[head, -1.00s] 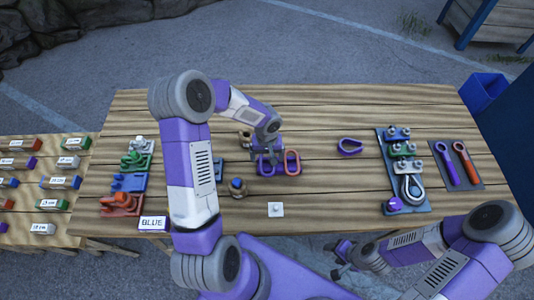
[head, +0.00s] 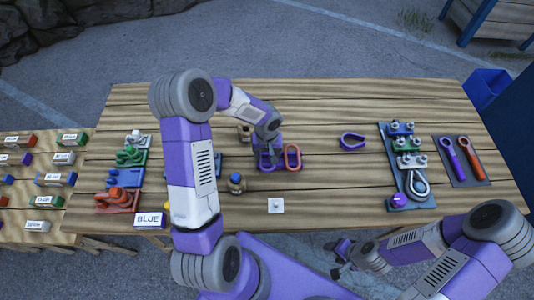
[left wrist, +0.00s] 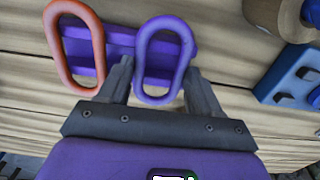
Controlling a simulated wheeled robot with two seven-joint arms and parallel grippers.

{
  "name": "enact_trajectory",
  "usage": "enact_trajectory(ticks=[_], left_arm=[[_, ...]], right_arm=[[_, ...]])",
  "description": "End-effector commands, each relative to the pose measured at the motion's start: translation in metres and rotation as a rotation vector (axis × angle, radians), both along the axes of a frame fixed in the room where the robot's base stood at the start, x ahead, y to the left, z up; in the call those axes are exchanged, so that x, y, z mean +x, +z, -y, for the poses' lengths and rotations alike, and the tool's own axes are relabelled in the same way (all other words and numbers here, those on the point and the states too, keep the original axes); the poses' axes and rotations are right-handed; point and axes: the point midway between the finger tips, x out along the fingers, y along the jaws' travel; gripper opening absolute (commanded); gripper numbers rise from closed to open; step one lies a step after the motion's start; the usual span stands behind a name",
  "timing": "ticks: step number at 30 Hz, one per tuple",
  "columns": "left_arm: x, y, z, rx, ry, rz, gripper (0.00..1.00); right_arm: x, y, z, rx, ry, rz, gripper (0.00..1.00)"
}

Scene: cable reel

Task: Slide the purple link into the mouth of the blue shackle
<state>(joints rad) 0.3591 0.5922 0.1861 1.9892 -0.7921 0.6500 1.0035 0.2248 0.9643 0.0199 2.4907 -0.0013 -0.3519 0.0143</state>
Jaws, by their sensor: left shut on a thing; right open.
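The purple link (left wrist: 163,62) is an oblong ring standing in a purple rack (left wrist: 90,45), beside an orange link (left wrist: 75,45). My left gripper (left wrist: 160,72) has its fingers on both sides of the purple link and is shut on it. In the head view the purple link (head: 266,160) is partly hidden by my left gripper (head: 267,150). A blue piece (left wrist: 292,82) lies to the right in the left wrist view; in the head view my arm mostly hides it, and I cannot tell whether it is the blue shackle. My right gripper (head: 342,262) is open and empty, off the table's front edge.
Coloured shackle-like pieces, one of them blue (head: 125,178), stand at the left near a BLUE sign (head: 150,219). A loose purple ring (head: 353,141), a blue board (head: 408,165) with clamps and a tool mat (head: 462,160) are at the right. The table's back (head: 330,100) is clear.

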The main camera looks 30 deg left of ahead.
Motion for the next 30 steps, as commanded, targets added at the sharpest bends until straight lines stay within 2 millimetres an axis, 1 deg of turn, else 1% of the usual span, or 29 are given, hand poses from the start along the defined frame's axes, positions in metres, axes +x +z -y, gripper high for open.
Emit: enact_trajectory(ticks=[1, 3, 4, 8, 11, 27, 30], left_arm=[[0.000, 0.000, 0.000, -0.001, 0.000, -0.001, 0.28], [0.000, 0.000, 0.000, -0.001, 0.000, -0.001, 0.17], [0.000, 0.000, 0.000, 0.000, 0.000, 0.000, 0.15], [0.000, 0.003, 0.000, 0.000, -0.001, 0.000, 0.15], [0.000, 0.010, 0.000, 0.001, -0.001, 0.002, 0.15], [0.000, 0.064, 0.000, 0.000, -0.001, 0.001, 0.15], [0.000, 0.071, 0.000, 0.000, 0.000, 0.002, 0.15]], right_arm=[[0.000, 0.000, 0.000, 0.000, 0.000, 0.000, 0.55], [0.000, 0.000, 0.000, 0.000, 0.000, 0.000, 0.55], [0.000, 0.000, 0.000, 0.000, 0.000, 0.000, 0.55], [0.000, 0.002, 0.000, 0.000, 0.000, 0.000, 0.55], [0.000, 0.006, 0.000, 0.000, 0.000, 0.000, 0.55], [0.000, 0.040, 0.000, 0.000, 0.000, 0.000, 0.55], [0.000, 0.044, 0.000, 0.000, 0.000, 0.000, 0.55]])
